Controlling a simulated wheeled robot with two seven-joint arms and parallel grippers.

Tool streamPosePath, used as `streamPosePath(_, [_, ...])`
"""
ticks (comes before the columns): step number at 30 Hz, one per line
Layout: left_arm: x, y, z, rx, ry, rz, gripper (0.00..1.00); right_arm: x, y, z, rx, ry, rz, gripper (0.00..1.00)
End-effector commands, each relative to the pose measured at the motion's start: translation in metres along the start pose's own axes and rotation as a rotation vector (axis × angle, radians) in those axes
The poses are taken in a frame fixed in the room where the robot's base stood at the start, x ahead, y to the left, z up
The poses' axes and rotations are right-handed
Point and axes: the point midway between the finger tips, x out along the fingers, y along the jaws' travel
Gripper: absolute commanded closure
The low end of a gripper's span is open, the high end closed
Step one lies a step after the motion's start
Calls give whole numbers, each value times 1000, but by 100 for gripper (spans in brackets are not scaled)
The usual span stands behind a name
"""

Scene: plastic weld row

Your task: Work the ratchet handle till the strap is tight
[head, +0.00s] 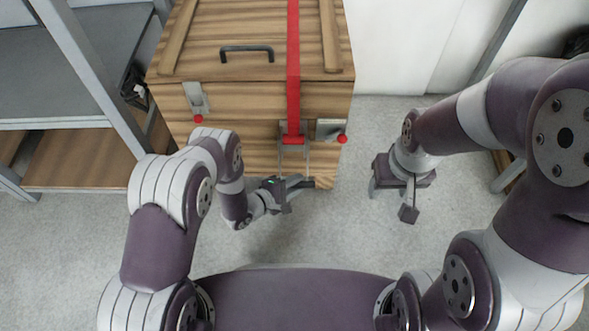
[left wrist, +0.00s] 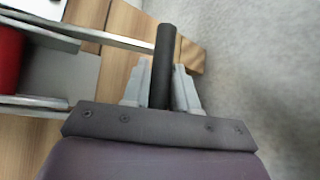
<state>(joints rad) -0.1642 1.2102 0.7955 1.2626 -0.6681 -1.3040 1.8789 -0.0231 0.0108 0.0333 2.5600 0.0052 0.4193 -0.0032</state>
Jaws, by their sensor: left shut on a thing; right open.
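The red strap (head: 293,60) runs over the lid and down the front of the wooden crate (head: 235,95). It enters the metal ratchet (head: 293,138) on the crate's front; part of the red webbing (left wrist: 8,60) shows at the left edge of the left wrist view. The ratchet handle has two metal side bars and a dark grip bar (left wrist: 166,50) across its lower end. My left gripper (head: 290,184) is shut on this bar, with its pale fingers (left wrist: 160,88) on either side of it. My right gripper (head: 395,195) is open and empty, over the floor right of the crate.
The crate has a black lid handle (head: 247,49) and metal latches with red knobs (head: 198,118) (head: 342,138). A grey metal shelf (head: 65,75) stands at the left. Clear floor lies right of the crate.

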Motion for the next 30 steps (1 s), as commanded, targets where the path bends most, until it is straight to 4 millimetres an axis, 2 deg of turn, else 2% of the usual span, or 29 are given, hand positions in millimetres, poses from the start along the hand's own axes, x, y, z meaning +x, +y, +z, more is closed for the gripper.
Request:
streamPosePath(1, [-10,8,9,-32,-1,-34,100,-20,0,-2,0,0,0,46])
streamPosePath(12, [-45,15,44,-280,0,-283,100,-78,0,-9,0,0,0,46])
streamPosePath(15, [-53,19,52,-345,0,-347,100,-91,0,-11,0,0,0,46])
streamPosePath(21, [-68,28,67,-345,0,-347,100,-112,0,-13,0,0,0,46])
streamPosePath(30, [-80,41,79,-343,1,-344,100,-132,0,-16,0,0,0,46])
